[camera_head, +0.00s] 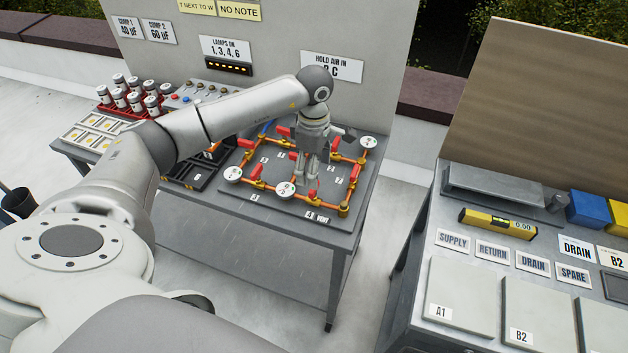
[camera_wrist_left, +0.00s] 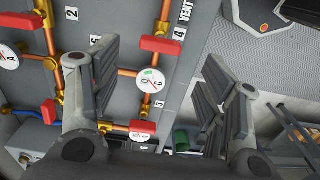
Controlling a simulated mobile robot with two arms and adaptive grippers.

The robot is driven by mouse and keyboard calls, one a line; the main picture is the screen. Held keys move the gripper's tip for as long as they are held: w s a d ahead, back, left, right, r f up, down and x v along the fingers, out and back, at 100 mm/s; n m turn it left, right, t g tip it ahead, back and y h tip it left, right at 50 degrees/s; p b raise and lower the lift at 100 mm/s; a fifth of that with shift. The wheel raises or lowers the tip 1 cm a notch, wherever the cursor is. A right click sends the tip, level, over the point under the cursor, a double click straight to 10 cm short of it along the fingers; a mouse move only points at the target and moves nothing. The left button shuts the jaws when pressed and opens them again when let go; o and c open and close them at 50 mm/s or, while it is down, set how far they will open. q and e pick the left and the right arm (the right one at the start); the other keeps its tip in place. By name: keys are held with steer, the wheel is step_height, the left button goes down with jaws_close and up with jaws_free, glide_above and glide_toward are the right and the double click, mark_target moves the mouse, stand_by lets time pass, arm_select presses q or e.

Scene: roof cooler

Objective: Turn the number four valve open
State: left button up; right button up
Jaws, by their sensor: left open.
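The valve board is a grey plate with orange pipes, white gauges and red handles. The number four valve's red handle (camera_head: 312,195) is on the front pipe, near the "4" label (camera_head: 308,215) and the "VENT" label. In the left wrist view, this red handle (camera_wrist_left: 165,45) lies across its pipe beside the "4" label (camera_wrist_left: 180,33). My left gripper (camera_head: 312,180) points down over the front right of the board. Contact cannot be judged. My right gripper is out of view.
A front gauge (camera_head: 285,190) sits left of the valve, and an orange corner fitting (camera_head: 343,210) to its right. Other red handles stand around the board. A second bench (camera_head: 420,255) is at right.

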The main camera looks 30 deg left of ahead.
arm_select(q)
step_height(320, 180, down, 6)
steer(key=shift+f+p, duration=0.2)
steer(key=shift+p, duration=0.6)
steer(key=c, duration=1)
